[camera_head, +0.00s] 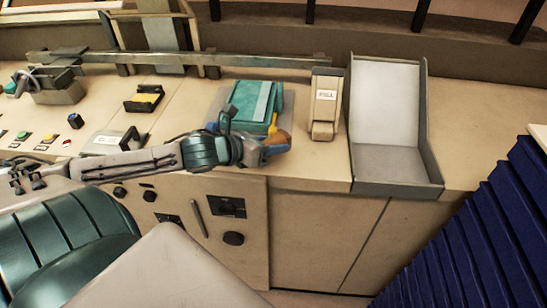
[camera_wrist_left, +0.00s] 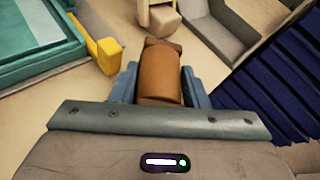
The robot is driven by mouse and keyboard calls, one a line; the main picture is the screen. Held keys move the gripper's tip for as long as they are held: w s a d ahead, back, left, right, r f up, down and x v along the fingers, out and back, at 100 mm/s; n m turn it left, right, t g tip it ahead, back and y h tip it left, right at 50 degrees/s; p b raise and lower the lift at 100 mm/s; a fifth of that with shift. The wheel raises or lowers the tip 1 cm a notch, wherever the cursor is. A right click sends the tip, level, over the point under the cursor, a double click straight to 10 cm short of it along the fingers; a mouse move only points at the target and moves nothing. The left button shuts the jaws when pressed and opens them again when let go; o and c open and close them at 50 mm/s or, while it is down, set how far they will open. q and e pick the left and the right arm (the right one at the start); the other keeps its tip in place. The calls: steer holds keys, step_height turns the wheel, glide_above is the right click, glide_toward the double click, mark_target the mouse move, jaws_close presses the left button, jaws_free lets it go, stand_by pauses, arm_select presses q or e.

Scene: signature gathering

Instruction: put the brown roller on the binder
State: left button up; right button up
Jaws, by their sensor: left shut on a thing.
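The brown roller (camera_wrist_left: 160,72) sits between the blue-grey fingers of my left gripper (camera_wrist_left: 160,90) in the wrist view, and the gripper is shut on it. In the head view my left gripper (camera_head: 272,151) is near the counter's front edge, and the roller (camera_head: 279,137) is mostly hidden behind it. The teal binder (camera_head: 251,99) lies just behind the gripper on the counter. The binder (camera_wrist_left: 38,25) also shows at the upper left of the wrist view, apart from the roller. My right gripper is not in view.
A yellow part (camera_wrist_left: 103,52) is at the binder's corner, close to the gripper. A beige box (camera_head: 324,105) stands right of the binder, next to a grey open tray (camera_head: 393,186). A blue ribbed object (camera_head: 480,240) is at the lower right. A rail (camera_head: 260,61) runs behind.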

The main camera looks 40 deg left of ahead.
mark_target(274, 162)
arm_select(q)
steer(key=shift+w+b, duration=0.25)
steer(key=shift+b, duration=0.05)
steer(key=shift+f+p, duration=0.4)
steer(key=shift+f, duration=1.25)
steer(key=shift+f, duration=0.15)
steer(key=shift+f+b, duration=0.1)
steer(key=shift+b, duration=0.25)
steer(key=o, duration=1.1)
